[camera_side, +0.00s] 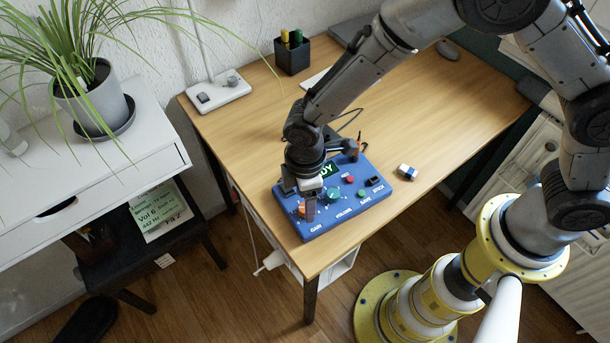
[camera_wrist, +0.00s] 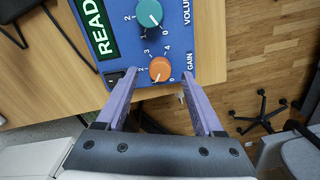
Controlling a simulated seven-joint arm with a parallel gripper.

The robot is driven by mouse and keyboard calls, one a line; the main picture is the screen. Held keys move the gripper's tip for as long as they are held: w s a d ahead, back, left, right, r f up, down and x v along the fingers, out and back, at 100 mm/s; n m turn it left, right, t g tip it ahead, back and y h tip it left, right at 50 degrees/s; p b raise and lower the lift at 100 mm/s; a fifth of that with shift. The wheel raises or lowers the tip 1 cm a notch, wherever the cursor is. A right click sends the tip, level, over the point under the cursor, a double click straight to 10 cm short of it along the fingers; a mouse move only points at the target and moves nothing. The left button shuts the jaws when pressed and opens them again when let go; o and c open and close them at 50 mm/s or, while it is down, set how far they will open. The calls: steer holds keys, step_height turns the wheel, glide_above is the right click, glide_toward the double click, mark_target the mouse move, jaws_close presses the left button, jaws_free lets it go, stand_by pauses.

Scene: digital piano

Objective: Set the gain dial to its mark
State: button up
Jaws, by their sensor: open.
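The blue control box (camera_side: 345,215) lies on the desk near its front edge. Its orange gain dial (camera_wrist: 160,69) sits at the corner by the GAIN label, with printed numbers around it; a small pale pointer line shows on it. The exact mark is not clear to me. In the side view the dial (camera_side: 301,210) is partly hidden by my gripper (camera_side: 308,208), which points down over that corner. In the wrist view my gripper (camera_wrist: 159,76) is open, its purple fingers on either side of the dial with gaps, holding nothing. I cannot tell the fingertips' height above the panel.
A teal volume dial (camera_wrist: 149,12) sits beside the gain dial. The box also has a READY display (camera_wrist: 97,28), a black switch (camera_wrist: 114,79) and a red button (camera_side: 349,179). A small blue-white block (camera_side: 407,172) lies to the right. A pen cup (camera_side: 292,55) stands behind.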

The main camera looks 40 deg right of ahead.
step_height(320, 180, up, 12)
stand_by(0.4)
steer(key=shift+d, duration=0.1)
steer(key=d+r+m+t+y, duration=0.1)
steer(key=d+r+m+t, duration=0.35)
steer(key=d+r, duration=1.15)
steer(key=s+d+r+m+t, duration=0.1)
steer(key=s+d+r+m, duration=0.2)
steer(key=s+d+m, duration=0.35)
steer(key=s+d+f+m+h, duration=0.1)
steer(key=s+d+f+m, duration=0.1)
steer(key=s, duration=0.7)
step_height(320, 180, down, 3)
steer(key=shift+s+d+r+m, duration=0.2)
steer(key=shift+d+m, duration=0.2)
steer(key=shift+d, duration=0.4)
